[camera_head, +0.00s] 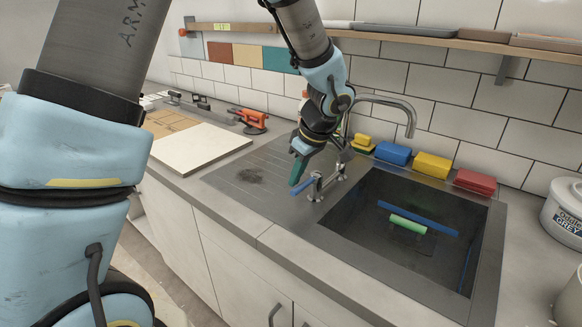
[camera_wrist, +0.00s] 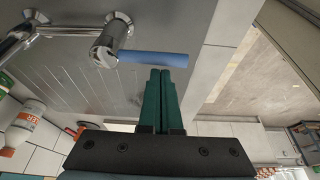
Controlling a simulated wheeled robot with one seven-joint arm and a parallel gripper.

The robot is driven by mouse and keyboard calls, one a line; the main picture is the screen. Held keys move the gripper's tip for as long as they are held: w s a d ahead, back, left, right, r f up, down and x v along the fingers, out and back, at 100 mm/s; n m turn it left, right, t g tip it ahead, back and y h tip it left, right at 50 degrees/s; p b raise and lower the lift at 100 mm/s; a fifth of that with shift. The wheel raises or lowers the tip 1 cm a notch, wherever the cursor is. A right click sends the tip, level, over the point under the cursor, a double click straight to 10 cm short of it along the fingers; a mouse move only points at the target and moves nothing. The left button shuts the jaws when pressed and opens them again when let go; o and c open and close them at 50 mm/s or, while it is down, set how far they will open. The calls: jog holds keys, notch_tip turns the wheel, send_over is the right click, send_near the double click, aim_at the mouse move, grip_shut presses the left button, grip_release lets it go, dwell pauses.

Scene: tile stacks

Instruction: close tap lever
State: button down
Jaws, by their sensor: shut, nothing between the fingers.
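The tap lever (camera_head: 302,187) is a short blue bar on the chrome tap body (camera_head: 317,184) at the sink's left edge. It also shows in the wrist view (camera_wrist: 155,58), pointing right from the round chrome valve (camera_wrist: 108,45). My gripper (camera_head: 293,184) has teal fingers, pressed together and empty, pointing down beside the lever. In the wrist view the fingertips (camera_wrist: 160,72) are just below the lever's right half. I cannot tell whether they touch it. The curved chrome spout (camera_head: 400,103) reaches over the sink behind my gripper.
The dark sink basin (camera_head: 370,215) holds a green bar (camera_head: 408,223) and a blue strip. Yellow, blue and red sponges (camera_head: 433,165) line its back rim. A white tub (camera_head: 565,212) stands right; a pale board (camera_head: 200,150) and red tool (camera_head: 250,121) lie left.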

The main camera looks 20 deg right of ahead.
dwell(0.3)
jog(key=b, duration=0.2)
jog(key=shift+s+d+f+n+b, duration=0.25)
jog(key=shift+s+f+n+b, duration=0.05)
jog(key=shift+s+b, duration=0.1)
jog(key=shift+r+p, duration=0.25)
jog(key=shift+p, duration=0.15)
jog(key=shift+w+a, duration=0.15)
jog(key=shift+w, duration=0.15)
notch_tip(320, 180, up, 10)
jog(key=b, duration=0.3)
jog(key=w+a+f+m+g, duration=0.1)
jog(key=a+f+m, duration=0.15)
jog(key=a, duration=0.65)
jog(key=w+a+f+m+g, duration=0.1)
jog(key=a+f, duration=0.3)
jog(key=a, duration=0.5)
jog(key=s+a+f+m+h, duration=0.1)
jog(key=s+a+f, duration=0.1)
jog(key=a, duration=0.5)
jog(key=s+a+f+m+h, duration=0.1)
jog(key=s+a+f+m, duration=0.1)
jog(key=a, duration=0.5)
jog(key=shift+s+f, duration=0.4)
jog(key=shift+s, duration=0.1)
jog(key=shift+a+m, duration=0.1)
jog(key=shift+m, duration=0.15)
